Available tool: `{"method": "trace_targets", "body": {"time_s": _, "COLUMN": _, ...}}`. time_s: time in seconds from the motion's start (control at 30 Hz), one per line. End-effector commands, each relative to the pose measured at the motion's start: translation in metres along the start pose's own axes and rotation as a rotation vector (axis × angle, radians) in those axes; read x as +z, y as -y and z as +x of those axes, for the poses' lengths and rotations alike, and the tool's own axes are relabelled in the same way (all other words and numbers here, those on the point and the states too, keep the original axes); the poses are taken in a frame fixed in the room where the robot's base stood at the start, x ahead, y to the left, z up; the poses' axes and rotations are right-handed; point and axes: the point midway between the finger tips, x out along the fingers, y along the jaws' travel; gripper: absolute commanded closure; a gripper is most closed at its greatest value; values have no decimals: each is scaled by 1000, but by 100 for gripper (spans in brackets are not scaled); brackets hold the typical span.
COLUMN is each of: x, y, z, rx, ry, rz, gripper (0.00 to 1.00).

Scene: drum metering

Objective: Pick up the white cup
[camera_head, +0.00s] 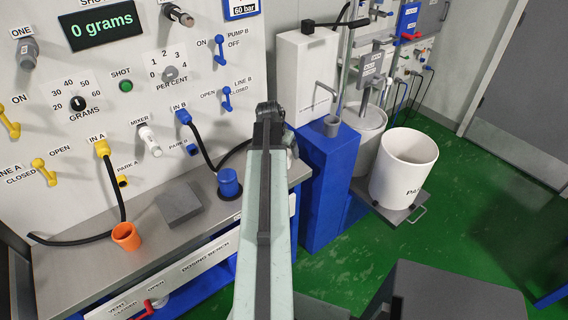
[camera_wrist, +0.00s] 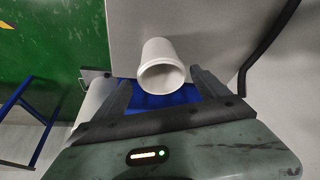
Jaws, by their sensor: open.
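In the wrist view a white cup (camera_wrist: 165,52) shows with its round mouth toward the camera. It appears between the two dark fingers of my gripper (camera_wrist: 160,78), which are spread apart with space on both sides of the cup. I cannot tell how far beyond the fingertips it is. In the head view my arm reaches away toward the bench's right end, and the fingers are hidden behind the wrist.
A white bucket (camera_head: 404,165) stands on a dark tray to the right. A white dispenser (camera_head: 303,75) rises behind the blue stand. An orange cup (camera_head: 126,237), a blue cup (camera_head: 228,182), a grey block (camera_head: 180,205) and black hoses occupy the bench. Green floor is open at right.

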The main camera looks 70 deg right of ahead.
Motion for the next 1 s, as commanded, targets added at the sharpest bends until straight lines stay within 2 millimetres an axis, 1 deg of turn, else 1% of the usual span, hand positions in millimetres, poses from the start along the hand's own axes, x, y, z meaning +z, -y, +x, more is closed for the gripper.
{"method": "trace_targets", "body": {"time_s": 0.07, "x": 0, "y": 0, "z": 3, "rx": 0, "ry": 0, "rz": 0, "gripper": 16}}
{"method": "trace_targets", "body": {"time_s": 0.13, "x": 1, "y": 1, "z": 12, "rx": 0, "ry": 0, "rz": 1, "gripper": 16}}
{"method": "trace_targets", "body": {"time_s": 0.3, "x": 2, "y": 4, "z": 44, "rx": 1, "ry": 0, "rz": 1, "gripper": 16}}
{"method": "trace_targets", "body": {"time_s": 0.37, "x": 2, "y": 4, "z": 51, "rx": 1, "ry": 0, "rz": 1, "gripper": 16}}
{"method": "trace_targets", "body": {"time_s": 0.43, "x": 1, "y": 4, "z": 54, "rx": 1, "ry": 0, "rz": 1, "gripper": 16}}
{"method": "trace_targets", "body": {"time_s": 0.6, "x": 0, "y": 3, "z": 50, "rx": 1, "ry": 0, "rz": 1, "gripper": 16}}
{"method": "trace_targets", "body": {"time_s": 0.63, "x": 0, "y": 3, "z": 50, "rx": 1, "ry": 0, "rz": 1, "gripper": 19}}
{"method": "trace_targets", "body": {"time_s": 0.67, "x": 0, "y": 3, "z": 50, "rx": 1, "ry": 0, "rz": 1, "gripper": 27}}
{"method": "trace_targets", "body": {"time_s": 0.7, "x": 0, "y": 3, "z": 50, "rx": 1, "ry": 0, "rz": 1, "gripper": 38}}
{"method": "trace_targets", "body": {"time_s": 0.77, "x": 0, "y": 3, "z": 50, "rx": 1, "ry": 0, "rz": 2, "gripper": 55}}
{"method": "trace_targets", "body": {"time_s": 0.8, "x": 0, "y": 3, "z": 50, "rx": 1, "ry": 0, "rz": 2, "gripper": 66}}
{"method": "trace_targets", "body": {"time_s": 0.87, "x": 0, "y": 3, "z": 50, "rx": 1, "ry": 0, "rz": 2, "gripper": 82}}
{"method": "trace_targets", "body": {"time_s": 1.0, "x": 0, "y": 3, "z": 50, "rx": 1, "ry": 0, "rz": 2, "gripper": 82}}
